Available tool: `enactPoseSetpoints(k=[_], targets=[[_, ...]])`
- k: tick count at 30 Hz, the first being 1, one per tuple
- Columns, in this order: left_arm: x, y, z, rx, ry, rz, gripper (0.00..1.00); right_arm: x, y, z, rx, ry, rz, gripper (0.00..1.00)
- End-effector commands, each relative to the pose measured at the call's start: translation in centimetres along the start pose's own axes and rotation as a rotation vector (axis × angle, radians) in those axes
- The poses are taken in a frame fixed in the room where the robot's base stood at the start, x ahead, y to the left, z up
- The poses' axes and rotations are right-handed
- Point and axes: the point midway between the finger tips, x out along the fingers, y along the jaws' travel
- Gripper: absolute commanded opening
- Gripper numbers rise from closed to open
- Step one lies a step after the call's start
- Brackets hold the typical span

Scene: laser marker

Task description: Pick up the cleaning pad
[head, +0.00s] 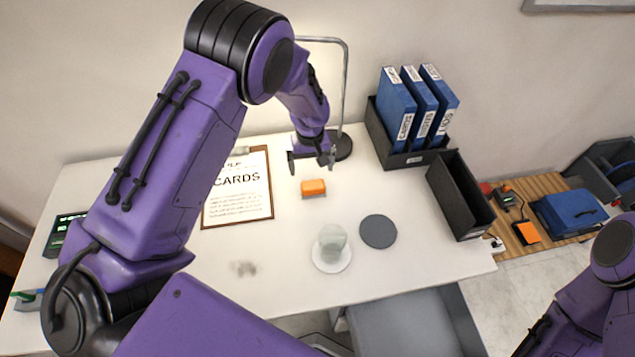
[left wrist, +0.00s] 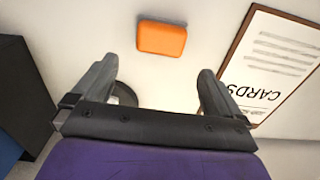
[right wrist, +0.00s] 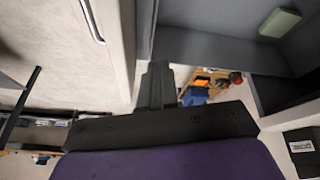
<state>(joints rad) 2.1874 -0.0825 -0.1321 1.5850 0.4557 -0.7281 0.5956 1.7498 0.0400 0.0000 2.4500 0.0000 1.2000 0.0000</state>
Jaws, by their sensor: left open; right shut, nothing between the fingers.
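My right gripper (right wrist: 158,85) is shut and empty, away from the pad. In the head view only part of my right arm shows at the lower right.
The table (head: 300,275) holds a CARDS clipboard (head: 238,190), a lamp base (head: 338,147), a glass on a white disc (head: 331,245), a grey disc (head: 378,231) and a grey smudge (head: 243,268). Blue binders (head: 420,105) and an empty black holder (head: 460,197) stand at the right.

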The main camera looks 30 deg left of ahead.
Motion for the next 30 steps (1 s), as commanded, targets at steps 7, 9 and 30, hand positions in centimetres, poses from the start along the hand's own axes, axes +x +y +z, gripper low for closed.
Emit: enactPoseSetpoints(k=[7, 9, 30], targets=[[3.2, 0.1, 0.1, -0.001, -0.002, -0.002, 1.00, -1.2, 0.1, -0.5, 0.000, 0.000, 0.000, 0.00], [4.4, 0.3, 0.4, 0.000, -0.003, -0.003, 1.00, -1.9, 0.2, -0.8, 0.000, 0.000, 0.000, 0.00], [7.6, 0.6, 0.4, 0.003, 0.001, 0.001, 0.44, -2.3, 0.2, -0.9, 0.000, 0.000, 0.000, 0.00]])
